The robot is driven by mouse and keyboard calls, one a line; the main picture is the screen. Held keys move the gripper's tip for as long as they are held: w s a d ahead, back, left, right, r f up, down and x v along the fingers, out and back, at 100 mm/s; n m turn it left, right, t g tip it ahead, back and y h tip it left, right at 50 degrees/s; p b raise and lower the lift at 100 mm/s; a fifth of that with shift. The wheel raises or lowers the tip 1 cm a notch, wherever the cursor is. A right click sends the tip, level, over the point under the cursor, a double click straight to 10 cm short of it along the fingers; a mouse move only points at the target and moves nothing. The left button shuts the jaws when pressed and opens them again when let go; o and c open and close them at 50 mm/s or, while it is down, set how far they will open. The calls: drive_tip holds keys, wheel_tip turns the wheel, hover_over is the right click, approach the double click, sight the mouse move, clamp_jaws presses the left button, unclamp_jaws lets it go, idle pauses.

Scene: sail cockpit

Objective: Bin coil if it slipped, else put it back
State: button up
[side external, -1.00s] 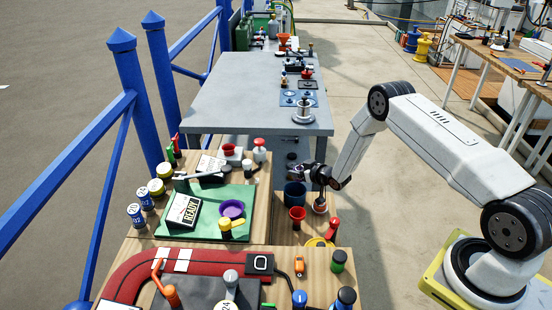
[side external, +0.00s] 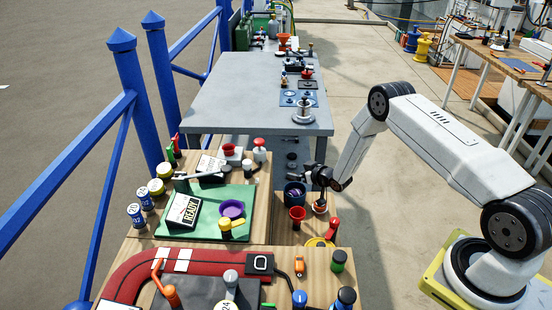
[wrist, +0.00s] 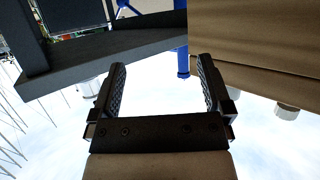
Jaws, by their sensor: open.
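My gripper (side external: 312,176) is open, with nothing between its fingers. It is just above and to the right of a dark blue bin (side external: 294,202). The wrist view shows its two fingers (wrist: 161,95) spread apart. A small purple and pale thing (side external: 295,191) shows inside the bin's mouth; it may be the coil, but it is too small to tell. A purple ring-shaped piece (side external: 232,209) lies on the green mat (side external: 200,232). A sign reading READY (side external: 183,212) stands on that mat.
A red cup (side external: 297,216) and a white round piece with a red top (side external: 319,207) stand close to the bin. A red-handled item (side external: 332,229) is in front. A grey table (side external: 240,95) stands behind, and blue railings (side external: 130,100) are at left.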

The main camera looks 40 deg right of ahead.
drive_tip(key=v, duration=0.7)
drive_tip(key=shift+s, duration=0.15)
drive_tip(key=shift+r, duration=0.2)
idle(0.4)
drive_tip(key=s+a+r+g, duration=0.2)
drive_tip(key=a+r+g, duration=0.15)
drive_tip(key=r, duration=0.25)
drive_tip(key=s+a+r+g, duration=0.2)
drive_tip(key=a+r, duration=0.2)
drive_tip(key=r, duration=0.2)
drive_tip(key=s+a+r+g, duration=0.2)
drive_tip(key=s+a+r, duration=0.2)
drive_tip(key=s, duration=0.5)
drive_tip(key=s+a+r+g, duration=0.3)
drive_tip(key=s+a+r, duration=0.1)
drive_tip(key=s, duration=0.5)
drive_tip(key=shift+s+a, duration=0.2)
drive_tip(key=shift+a, duration=0.2)
drive_tip(key=shift+g, duration=0.25)
